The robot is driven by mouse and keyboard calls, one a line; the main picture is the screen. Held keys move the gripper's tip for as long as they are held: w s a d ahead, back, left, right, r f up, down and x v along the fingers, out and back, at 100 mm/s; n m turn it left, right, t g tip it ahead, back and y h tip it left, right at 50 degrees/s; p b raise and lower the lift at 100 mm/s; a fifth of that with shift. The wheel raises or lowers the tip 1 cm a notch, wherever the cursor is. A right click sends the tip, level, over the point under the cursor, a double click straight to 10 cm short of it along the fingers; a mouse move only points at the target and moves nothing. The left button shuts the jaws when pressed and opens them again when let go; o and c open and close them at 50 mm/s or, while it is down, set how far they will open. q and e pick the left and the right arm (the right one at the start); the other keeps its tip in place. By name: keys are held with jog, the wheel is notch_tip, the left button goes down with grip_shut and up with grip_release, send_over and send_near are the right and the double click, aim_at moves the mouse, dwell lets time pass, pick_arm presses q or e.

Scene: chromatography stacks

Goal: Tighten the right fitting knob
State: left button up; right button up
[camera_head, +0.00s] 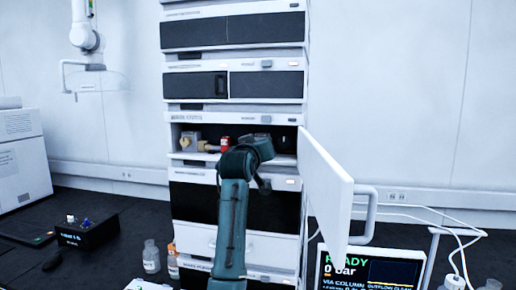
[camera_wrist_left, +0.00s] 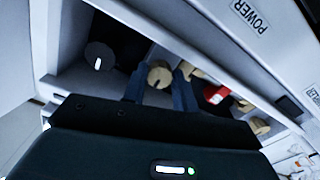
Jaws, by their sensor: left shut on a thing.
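In the left wrist view my left gripper (camera_wrist_left: 160,88) has its two dark fingers closed on either side of a tan round knob (camera_wrist_left: 159,73) with a pale slot mark, taken as the right fitting knob. A red fitting (camera_wrist_left: 215,94) and another tan fitting (camera_wrist_left: 259,126) lie beyond it on the right. In the head view my teal left arm reaches up into the open bay of the stack (camera_head: 238,118); its fingers and the gripped knob are hidden behind the wrist. The red fitting (camera_head: 225,143) and left tan fitting (camera_head: 187,141) show left of the wrist. My right gripper is not in view.
An open white door (camera_head: 325,185) with a handle stands close to the right of my arm. A dark round knob (camera_wrist_left: 98,55) sits beside the gripped one. Bottles (camera_head: 151,257) stand on the bench, and a screen (camera_head: 370,270) reads READY, 0 bar.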

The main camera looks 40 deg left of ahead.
pick_arm(q)
jog(key=o, duration=0.7)
jog(key=b+v, duration=0.3)
jog(key=v, duration=1)
